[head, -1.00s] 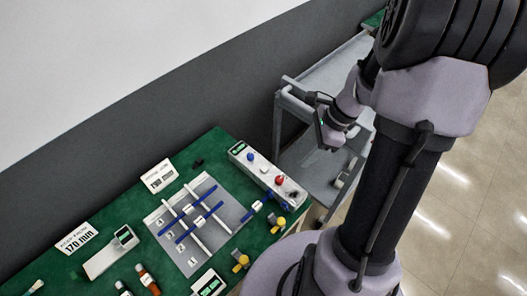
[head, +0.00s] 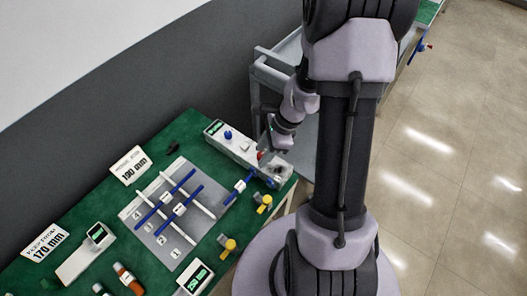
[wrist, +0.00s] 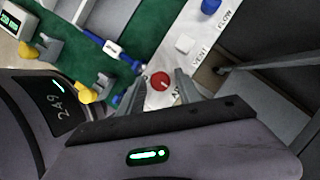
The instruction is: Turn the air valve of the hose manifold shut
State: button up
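The long pale manifold box (head: 232,146) lies along the right back edge of the green bench. It carries a blue knob (head: 228,134) and a red knob (head: 262,154), the latter partly hidden by my gripper (head: 279,148). In the wrist view the red round knob (wrist: 160,81) shows from above, with a slot-like mark on top; the label beside it is mostly covered. My gripper (wrist: 158,92) is open and empty, its two fingers apart, above the red knob, which shows between and just beyond the fingertips. Contact cannot be told. The blue knob (wrist: 211,5) sits by the FLOW label.
A white block (wrist: 185,43) sits by the VENT label. A blue-and-white piece (head: 239,186) and yellow-topped fittings (head: 264,203) stand close to the manifold. A grid board (head: 184,256) with rods lies left. A grey cart (head: 300,72) stands behind.

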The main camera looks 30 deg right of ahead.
grip_shut()
jog(key=shift+n+p, duration=0.3)
jog(key=n+g+p, duration=0.1)
jog(key=n+p, duration=0.1)
jog(key=n, duration=0.1)
jog(key=shift+w+r+y, duration=0.1)
jog(key=shift+r+y, duration=0.05)
jog(key=shift+y, duration=0.15)
jog(key=n+g+p, duration=0.2)
jog(key=n, duration=0.3)
jog(key=shift+w+p, duration=0.15)
jog(key=shift+p, duration=0.2)
jog(key=n+g+p, duration=0.1)
jog(key=n, duration=0.1)
jog(key=n+h+p, duration=0.1)
jog(key=n, duration=0.2)
jog(key=shift+w+g, duration=0.1)
jog(key=shift+g, duration=0.3)
jog(key=n, duration=0.2)
jog(key=n+g+h+p, duration=0.1)
jog(key=n, duration=0.1)
jog(key=shift+a+h, duration=0.15)
jog(key=shift+h, duration=0.15)
jog(key=shift+n, duration=0.3)
